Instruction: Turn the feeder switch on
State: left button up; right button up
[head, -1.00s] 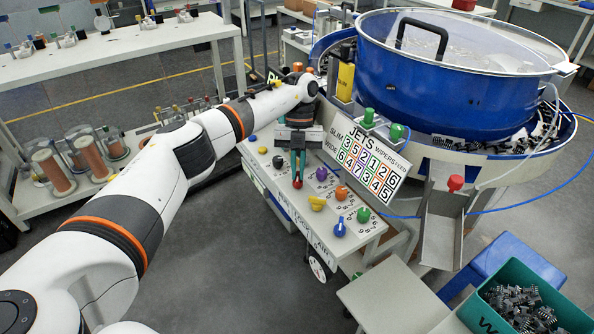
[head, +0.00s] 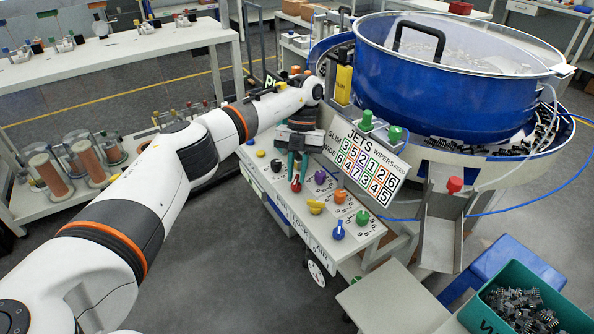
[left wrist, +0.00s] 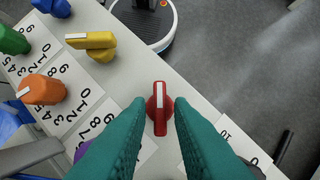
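A control panel (head: 275,184) with coloured knobs stands in front of the blue bowl feeder (head: 450,80). My left gripper (head: 297,176) points down over the panel at a red knob (head: 296,187). In the left wrist view the teal fingers (left wrist: 160,108) are apart, one on each side of the red knob (left wrist: 160,118), with small gaps visible. The red knob's white mark points away from the gripper, toward the top of that picture. Which knob is the feeder switch cannot be read. My right gripper is not in view.
Close by are purple (head: 320,177), orange (head: 340,196), yellow (head: 315,208), green (head: 362,217) and blue (head: 338,231) knobs. A numbered JETS sign (head: 365,165) stands behind them. A green bin (head: 480,315) of dark parts is at lower right. Floor is clear at lower middle.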

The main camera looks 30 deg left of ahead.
pick_arm(q)
jog(key=shift+o, duration=0.8)
jog(key=b+v, duration=0.1)
jog(key=v, duration=0.6)
jog(key=shift+r, duration=0.2)
jog(key=shift+w, duration=0.1)
